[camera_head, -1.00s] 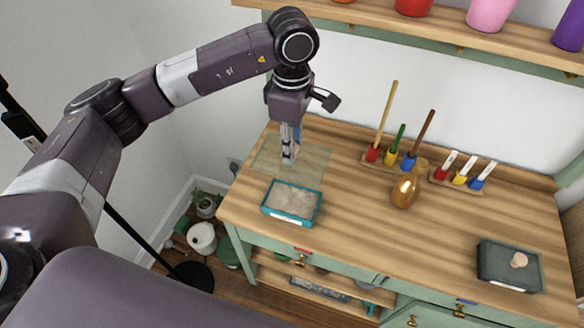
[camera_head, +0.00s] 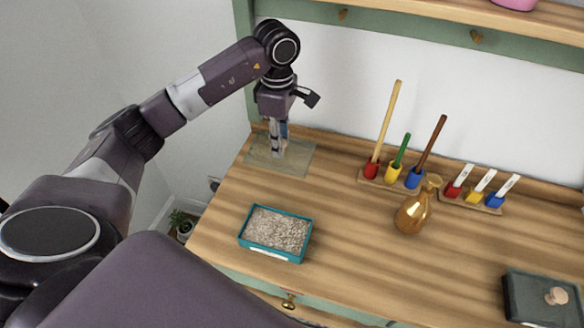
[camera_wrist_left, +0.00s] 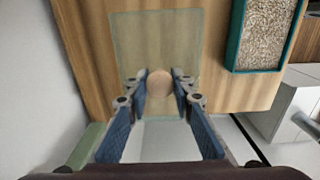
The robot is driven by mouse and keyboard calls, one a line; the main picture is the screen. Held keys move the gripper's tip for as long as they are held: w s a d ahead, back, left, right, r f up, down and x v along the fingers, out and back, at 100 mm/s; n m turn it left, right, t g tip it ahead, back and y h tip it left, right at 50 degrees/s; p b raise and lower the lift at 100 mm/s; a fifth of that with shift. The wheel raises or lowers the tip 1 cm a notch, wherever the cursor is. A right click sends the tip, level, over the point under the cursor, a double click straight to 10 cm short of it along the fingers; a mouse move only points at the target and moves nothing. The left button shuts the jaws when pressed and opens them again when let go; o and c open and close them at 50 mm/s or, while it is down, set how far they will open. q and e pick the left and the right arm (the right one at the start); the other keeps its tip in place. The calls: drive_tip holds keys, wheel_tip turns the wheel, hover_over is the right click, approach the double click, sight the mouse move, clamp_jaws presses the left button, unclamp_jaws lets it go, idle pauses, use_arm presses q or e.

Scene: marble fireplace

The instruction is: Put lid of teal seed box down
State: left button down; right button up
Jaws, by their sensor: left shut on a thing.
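The lid (camera_head: 297,157) is a thin, see-through greenish panel at the back left of the wooden worktop. My left gripper (camera_head: 278,153) points down over it, shut on its round wooden knob. In the left wrist view, the knob (camera_wrist_left: 160,84) sits between the fingers of my left gripper (camera_wrist_left: 161,78), with the clear lid (camera_wrist_left: 155,40) over wood. I cannot tell whether the lid touches the worktop. The teal seed box (camera_head: 290,258) stands open in front of the lid, full of seeds. Its teal rim (camera_wrist_left: 231,40) also shows in the left wrist view. My right gripper is not in view.
A gold bottle (camera_head: 412,212) stands mid-worktop. Behind it are a rack of long-handled tools (camera_head: 390,185) and a rack of white-topped tags (camera_head: 473,200). A dark lidded box (camera_head: 535,305) is at the right. A shelf (camera_head: 420,15) runs above. The worktop's left edge is near the lid.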

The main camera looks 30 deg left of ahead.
use_arm(q)
wheel_tip(320, 180, down, 4)
drive_tip(key=shift+s+r, duration=0.1)
drive_tip(key=shift+s, duration=0.05)
wheel_tip(320, 180, down, 4)
drive_tip(key=shift+r+p, duration=0.15)
drive_tip(key=shift+p, duration=0.3)
drive_tip(key=shift+f, duration=0.3)
drive_tip(key=c, duration=1.7)
unclamp_jaws()
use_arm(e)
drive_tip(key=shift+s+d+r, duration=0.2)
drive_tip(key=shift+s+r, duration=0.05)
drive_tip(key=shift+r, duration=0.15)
use_arm(q)
drive_tip(key=shift+r, duration=0.3)
wheel_tip(320, 180, up, 12)
drive_tip(key=shift+f+b, duration=0.1)
drive_tip(key=shift+b, duration=0.75)
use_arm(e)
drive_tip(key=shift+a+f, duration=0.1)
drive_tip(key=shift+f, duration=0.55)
use_arm(q)
drive_tip(key=shift+d+f, duration=0.1)
